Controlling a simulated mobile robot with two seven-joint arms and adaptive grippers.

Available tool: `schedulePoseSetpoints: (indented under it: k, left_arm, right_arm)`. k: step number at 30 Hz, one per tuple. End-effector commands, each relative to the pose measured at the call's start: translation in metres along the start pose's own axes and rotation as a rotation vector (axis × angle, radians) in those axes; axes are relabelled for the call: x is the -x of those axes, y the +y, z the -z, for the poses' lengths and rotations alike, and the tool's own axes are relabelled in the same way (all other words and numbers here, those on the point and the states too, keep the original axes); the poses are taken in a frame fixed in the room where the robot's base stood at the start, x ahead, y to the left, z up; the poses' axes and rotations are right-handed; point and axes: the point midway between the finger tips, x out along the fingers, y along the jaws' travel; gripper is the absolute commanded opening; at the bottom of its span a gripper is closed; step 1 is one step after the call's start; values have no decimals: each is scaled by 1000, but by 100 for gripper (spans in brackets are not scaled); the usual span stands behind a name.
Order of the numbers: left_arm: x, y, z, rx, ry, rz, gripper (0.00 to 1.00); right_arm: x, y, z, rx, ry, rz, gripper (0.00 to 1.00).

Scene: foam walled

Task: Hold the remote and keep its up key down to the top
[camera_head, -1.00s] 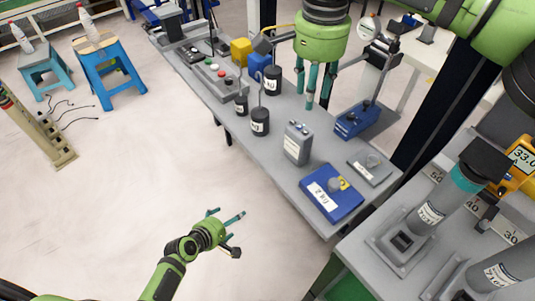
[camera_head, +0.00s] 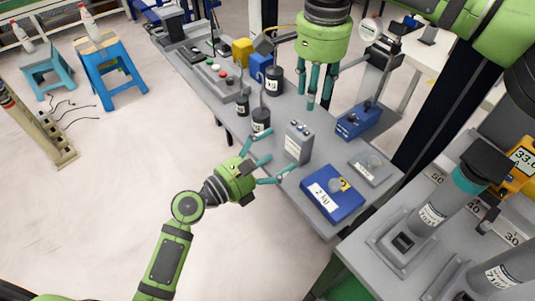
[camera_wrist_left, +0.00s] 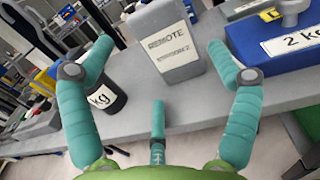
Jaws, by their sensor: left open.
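The remote (camera_head: 298,142) is a grey upright box standing on the grey bench. Its top carries small keys, too small to tell apart. In the left wrist view the remote (camera_wrist_left: 172,45) shows its REMOTE label, ahead of and between the fingers. My left gripper (camera_head: 270,158) is open and empty at the bench's front edge, just left of the remote, its teal fingers spread towards it. The fingers also show in the left wrist view (camera_wrist_left: 160,72), apart from the remote. My right gripper (camera_head: 314,92) hangs above the bench behind the remote, fingers pointing down, apart and empty.
A blue 2 kg block (camera_head: 332,193) sits right of the remote. Black weights (camera_head: 261,119) stand to its left, close to my left gripper. A blue box (camera_head: 358,119) and a grey plate (camera_head: 370,168) lie behind and right. The floor in front is clear.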

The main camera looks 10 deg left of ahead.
Motion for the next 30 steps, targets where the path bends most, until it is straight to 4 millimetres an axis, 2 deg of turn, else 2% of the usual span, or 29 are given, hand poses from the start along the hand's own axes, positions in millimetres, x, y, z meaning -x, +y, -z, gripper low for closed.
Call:
schedulePoseSetpoints:
  k: [6, 10, 15, 22, 23, 24, 26, 28, 29, 30]
  left_arm:
    - [-34, 0, -1, -1, -2, 0, 89]
    - [-49, 1, -1, -2, -1, -1, 89]
    - [-58, 0, 0, -4, 0, -1, 89]
    - [-59, 0, 0, -5, 1, -1, 89]
    - [-59, 0, 0, -5, 1, -1, 85]
    - [-59, 0, 0, -4, 1, -2, 69]
    - [-58, 0, 0, -4, 1, -2, 45]
    - [-58, 0, 0, -5, 1, -1, 44]
    - [-58, 0, 0, -5, 1, -1, 44]
    - [-58, 1, 0, -5, 1, -1, 44]
  right_arm:
    - [0, 0, 0, 0, 0, 0, 39]
    - [0, 0, 0, 0, 0, 0, 39]
    - [0, 0, 0, 0, 0, 0, 39]
    - [0, 0, 0, 0, 0, 0, 39]
    - [0, 0, 0, 0, 0, 0, 39]
    - [0, 0, 0, 0, 0, 0, 39]
    - [0, 0, 0, 0, 0, 0, 39]
    - [0, 0, 0, 0, 0, 0, 39]
    - [0, 0, 0, 0, 0, 0, 35]
    - [0, 0, 0, 0, 0, 0, 19]
